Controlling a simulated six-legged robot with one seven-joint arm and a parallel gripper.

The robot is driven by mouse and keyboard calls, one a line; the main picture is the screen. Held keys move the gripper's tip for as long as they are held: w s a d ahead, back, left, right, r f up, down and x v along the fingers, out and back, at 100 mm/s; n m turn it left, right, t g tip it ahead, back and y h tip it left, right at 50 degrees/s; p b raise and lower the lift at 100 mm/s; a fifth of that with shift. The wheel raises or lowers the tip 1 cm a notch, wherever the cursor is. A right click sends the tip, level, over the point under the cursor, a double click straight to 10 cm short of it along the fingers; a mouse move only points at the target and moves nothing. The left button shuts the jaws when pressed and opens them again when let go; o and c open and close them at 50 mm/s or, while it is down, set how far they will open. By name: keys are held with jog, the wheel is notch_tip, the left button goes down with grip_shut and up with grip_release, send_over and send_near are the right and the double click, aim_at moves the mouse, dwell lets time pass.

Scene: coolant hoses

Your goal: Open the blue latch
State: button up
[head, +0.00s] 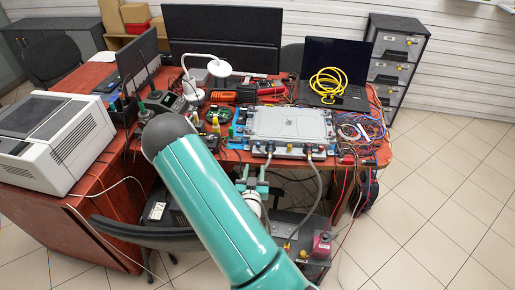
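A grey metal box (287,124) with coolant hoses sits at the front edge of the red table. Two round dark hose connectors, the left one (270,148) and the right one (308,150), stick out of its front, and grey hoses hang from them. Small blue parts show low along the box's front, but I cannot tell which is the blue latch. My gripper (254,176) is below and left of the left connector, in front of the table edge. Its two teal fingers look spread, with nothing seen between them. My arm hides part of the table front.
Cables (358,130) and red wires lie right of the box. Tools, a green ring-shaped board (217,115) and a white lamp (207,62) stand left and behind. A laptop (335,70) with a yellow cable is at the back. A dark cart with a pink item (321,246) stands below.

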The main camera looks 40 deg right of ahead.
aim_at(258, 145)
jog(key=x, duration=1.2)
jog(key=shift+w, duration=0.15)
